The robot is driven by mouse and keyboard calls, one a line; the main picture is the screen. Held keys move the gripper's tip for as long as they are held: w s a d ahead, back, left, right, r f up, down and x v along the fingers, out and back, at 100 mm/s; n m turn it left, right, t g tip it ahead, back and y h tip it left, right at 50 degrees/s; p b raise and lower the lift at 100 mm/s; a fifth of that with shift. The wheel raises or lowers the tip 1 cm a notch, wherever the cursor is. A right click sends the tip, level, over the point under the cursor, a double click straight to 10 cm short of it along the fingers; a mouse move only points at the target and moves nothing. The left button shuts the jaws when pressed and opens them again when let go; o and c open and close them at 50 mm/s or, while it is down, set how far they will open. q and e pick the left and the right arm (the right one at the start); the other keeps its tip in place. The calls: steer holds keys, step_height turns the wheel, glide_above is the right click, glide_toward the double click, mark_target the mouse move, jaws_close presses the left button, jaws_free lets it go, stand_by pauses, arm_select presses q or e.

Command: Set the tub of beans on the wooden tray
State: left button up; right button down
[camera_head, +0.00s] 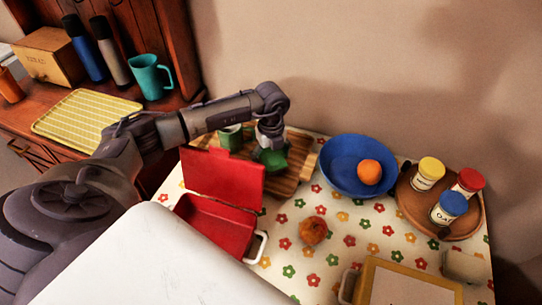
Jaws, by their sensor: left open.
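The round wooden tray (408,205) is at the right of the table. On it stand three lidded tubs: a yellow-lidded tub (428,175), a red-lidded tub (468,182) and a blue-lidded tub (448,208). The blue-lidded one's label seems to begin with "OA"; the other labels are too small to read, so I cannot tell which holds beans. My left gripper (271,146) is open, pointing down over a green object (275,160) on a slatted wooden board (298,160). It partly hides that object; I cannot tell whether they touch. My right gripper is out of view.
A blue bowl (340,178) with an orange (369,172) stands between board and round tray. A green mug (231,137) is on the board. An open red box (218,222) and a brown round item (312,230) are in front. The flowered cloth has free room at centre.

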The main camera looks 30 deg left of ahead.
mark_target(271, 156)
arm_select(q)
steer(key=shift+r, duration=0.1)
step_height(271, 156, up, 12)
steer(key=b, duration=0.1)
stand_by(0.4)
